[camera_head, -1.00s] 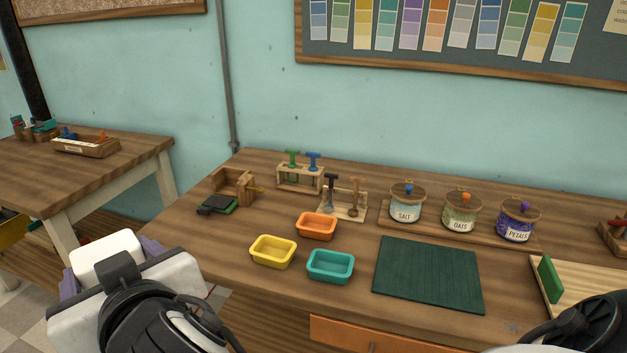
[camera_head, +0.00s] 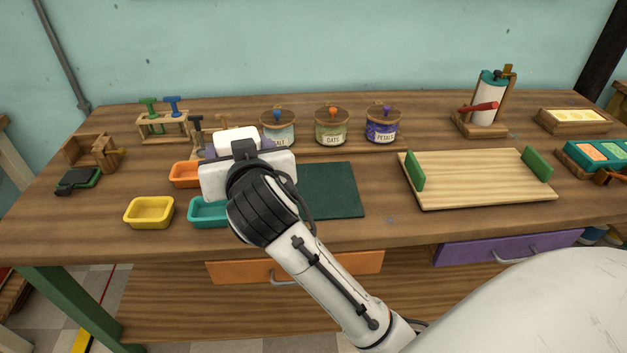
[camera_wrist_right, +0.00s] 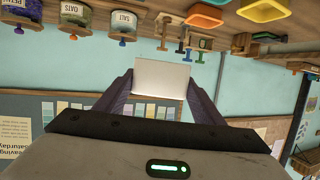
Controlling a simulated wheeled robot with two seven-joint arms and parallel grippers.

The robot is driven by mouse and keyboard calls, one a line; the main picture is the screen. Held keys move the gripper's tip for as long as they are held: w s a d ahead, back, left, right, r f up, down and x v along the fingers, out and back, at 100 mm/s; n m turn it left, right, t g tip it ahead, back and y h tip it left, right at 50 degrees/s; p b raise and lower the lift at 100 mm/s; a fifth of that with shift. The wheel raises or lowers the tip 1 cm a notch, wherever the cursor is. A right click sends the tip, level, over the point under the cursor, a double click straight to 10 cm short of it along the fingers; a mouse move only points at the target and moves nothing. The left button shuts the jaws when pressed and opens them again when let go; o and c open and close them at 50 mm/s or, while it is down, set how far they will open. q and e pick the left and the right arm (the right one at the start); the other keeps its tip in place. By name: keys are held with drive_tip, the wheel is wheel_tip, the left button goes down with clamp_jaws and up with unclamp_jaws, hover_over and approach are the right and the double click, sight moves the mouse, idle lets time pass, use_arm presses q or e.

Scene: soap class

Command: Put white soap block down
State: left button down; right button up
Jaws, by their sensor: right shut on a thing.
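The white soap block (camera_head: 237,137) is held by my right gripper (camera_head: 238,148), above the bench at left of centre in the head view. In the right wrist view, the soap block (camera_wrist_right: 161,78) sits between the two purple fingers of my right gripper (camera_wrist_right: 160,80), which are shut on its sides. The gripper body partly hides the orange tub and teal tub in the head view. A dark green mat (camera_head: 333,190) lies just right of the gripper, its left part hidden by the arm. My left gripper is not in view.
A yellow tub (camera_head: 149,213), an orange tub (camera_head: 184,175) and a teal tub (camera_head: 207,213) stand around the gripper. Jars (camera_head: 332,127) stand behind. A pale wooden board (camera_head: 480,180) with green end blocks lies right; bare bench separates it from the mat.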

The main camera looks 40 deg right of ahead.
drive_tip(key=d+f+m+g+h, duration=0.1)
drive_tip(key=d+f+h, duration=0.15)
drive_tip(key=d, duration=0.55)
drive_tip(key=d+f+m+h, duration=0.1)
drive_tip(key=d+f, duration=0.3)
drive_tip(key=d, duration=0.3)
hover_over(309, 194)
wheel_tip(309, 194, down, 6)
drive_tip(key=shift+r, duration=0.1)
drive_tip(key=shift+f, duration=2.15)
drive_tip(key=shift+f+m+b, duration=0.2)
drive_tip(key=shift+m+b, duration=0.1)
drive_tip(key=shift+b, duration=0.1)
drive_tip(key=o, duration=1.2)
